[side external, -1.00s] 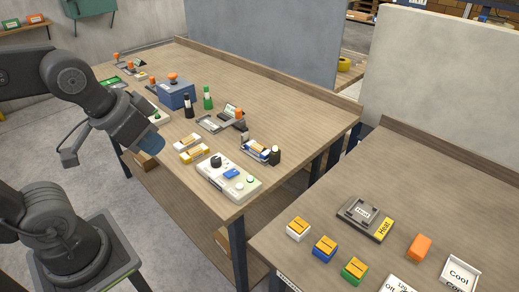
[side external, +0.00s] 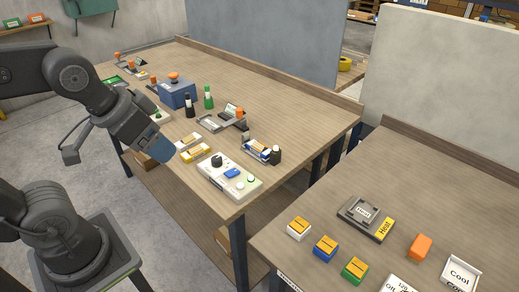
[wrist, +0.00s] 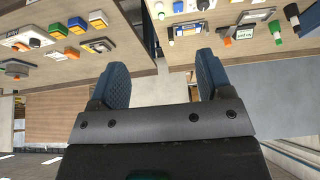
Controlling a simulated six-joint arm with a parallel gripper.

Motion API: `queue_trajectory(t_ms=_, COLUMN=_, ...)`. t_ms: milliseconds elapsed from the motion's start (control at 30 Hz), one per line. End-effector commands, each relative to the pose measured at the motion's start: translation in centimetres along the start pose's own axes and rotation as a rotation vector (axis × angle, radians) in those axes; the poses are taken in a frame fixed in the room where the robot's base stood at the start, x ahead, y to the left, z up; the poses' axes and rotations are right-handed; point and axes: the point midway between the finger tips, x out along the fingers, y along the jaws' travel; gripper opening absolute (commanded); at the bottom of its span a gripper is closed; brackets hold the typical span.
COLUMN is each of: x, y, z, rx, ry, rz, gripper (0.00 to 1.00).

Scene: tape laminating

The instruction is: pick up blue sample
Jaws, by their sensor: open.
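The blue sample (side external: 325,249) is a small blue block with a yellow-orange top. It sits on the near right table, between a white sample (side external: 299,229) and a green sample (side external: 354,270). It also shows at the upper left of the wrist view (wrist: 77,25). My gripper (side external: 160,149) is in the air by the front edge of the far left table, well to the left of the blue sample. In the wrist view my gripper (wrist: 162,80) has its two blue fingers wide apart with nothing between them.
A heat plate (side external: 366,218), an orange block (side external: 420,247) and a white Cool tray (side external: 460,273) are on the same table. A white control box (side external: 229,177) and yellow-and-white blocks (side external: 195,153) stand near my gripper on the other table. Grey panels (side external: 440,70) rise behind.

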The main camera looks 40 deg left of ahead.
Motion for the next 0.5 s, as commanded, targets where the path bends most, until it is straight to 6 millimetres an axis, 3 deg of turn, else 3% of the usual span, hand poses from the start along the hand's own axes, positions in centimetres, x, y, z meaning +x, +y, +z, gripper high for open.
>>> queue_trajectory(t_ms=133, x=0.0, y=-0.3, z=-2.5, rx=0.095, ry=-0.035, rz=-0.003, gripper=0.72)
queue_trajectory(t_ms=267, x=0.7, y=-0.8, z=-6.8, rx=0.274, ry=-0.096, rz=0.004, gripper=0.72)
queue_trajectory(t_ms=500, x=4.6, y=-2.3, z=-14.9, rx=0.644, ry=-0.209, rz=0.055, gripper=0.72)
